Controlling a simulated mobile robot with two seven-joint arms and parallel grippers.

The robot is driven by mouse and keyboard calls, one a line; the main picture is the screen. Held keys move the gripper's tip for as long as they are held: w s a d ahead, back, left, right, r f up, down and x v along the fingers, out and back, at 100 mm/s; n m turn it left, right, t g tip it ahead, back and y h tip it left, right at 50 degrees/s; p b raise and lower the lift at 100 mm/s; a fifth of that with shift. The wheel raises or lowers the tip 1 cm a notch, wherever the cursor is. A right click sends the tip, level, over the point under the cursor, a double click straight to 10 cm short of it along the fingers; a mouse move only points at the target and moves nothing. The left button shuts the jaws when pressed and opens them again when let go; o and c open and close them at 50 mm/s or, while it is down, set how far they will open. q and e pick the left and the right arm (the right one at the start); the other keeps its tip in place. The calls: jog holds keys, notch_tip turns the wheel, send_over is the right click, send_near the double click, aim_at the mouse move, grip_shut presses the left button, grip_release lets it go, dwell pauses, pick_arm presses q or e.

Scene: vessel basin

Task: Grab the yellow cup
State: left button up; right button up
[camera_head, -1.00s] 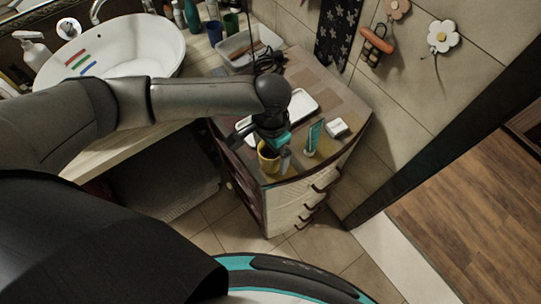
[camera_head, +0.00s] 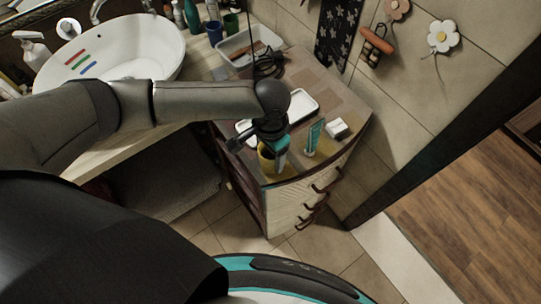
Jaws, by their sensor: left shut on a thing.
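The yellow cup (camera_head: 266,159) stands at the front left corner of the cabinet top, in the lower middle of the head view. My left gripper (camera_head: 273,150) reaches down from above and is shut on the yellow cup. The gripper body hides part of the cup's rim. A teal part shows beside the cup at the gripper. I cannot tell whether the cup touches the cabinet top. My right gripper is not in view.
A teal tube (camera_head: 314,137) and a small white box (camera_head: 337,129) stand right of the cup. A white tray (camera_head: 302,105) lies behind. The white basin (camera_head: 112,48) holds coloured toothbrush-like sticks. The cabinet's front edge is close to the cup.

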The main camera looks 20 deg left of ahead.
pick_arm(q)
jog(key=shift+c, duration=0.8)
